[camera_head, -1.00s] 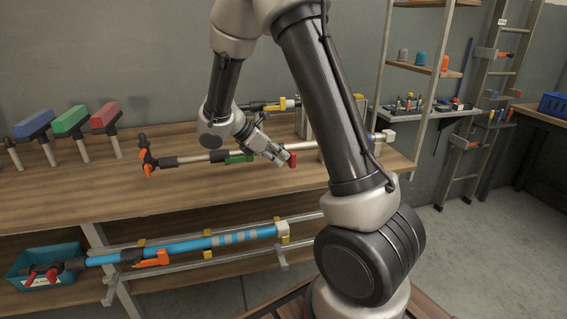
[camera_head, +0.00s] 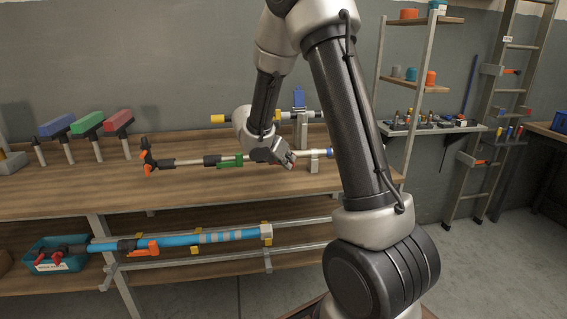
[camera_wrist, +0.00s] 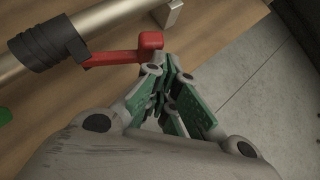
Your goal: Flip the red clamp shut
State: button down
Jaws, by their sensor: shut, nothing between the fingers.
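The red clamp (camera_wrist: 118,57) is a lever with a block-shaped end, on a black collar (camera_wrist: 48,45) around a pole (camera_wrist: 100,18). In the wrist view the lever stands out at an angle from the pole. My gripper (camera_wrist: 163,78) is shut and empty, with its fingertips close to the lever's block end; I cannot tell whether they touch. In the head view my gripper (camera_head: 284,158) is at the pole on the bench and mostly hides the red clamp. A green clamp (camera_head: 230,161) lies along the same pole.
The bench (camera_head: 60,192) carries the pole on a grey support (camera_head: 314,163). Behind it is another pole with a raised blue clamp (camera_head: 299,97). A blue pole (camera_head: 190,240) and a teal bin (camera_head: 55,257) are on the lower shelf.

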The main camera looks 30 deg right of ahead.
jog(key=shift+w+d, duration=0.25)
jog(key=shift+d, duration=0.65)
jog(key=shift+w, duration=0.1)
jog(key=shift+w+a, duration=0.45)
jog(key=shift+w, duration=0.15)
jog(key=shift+s, duration=0.1)
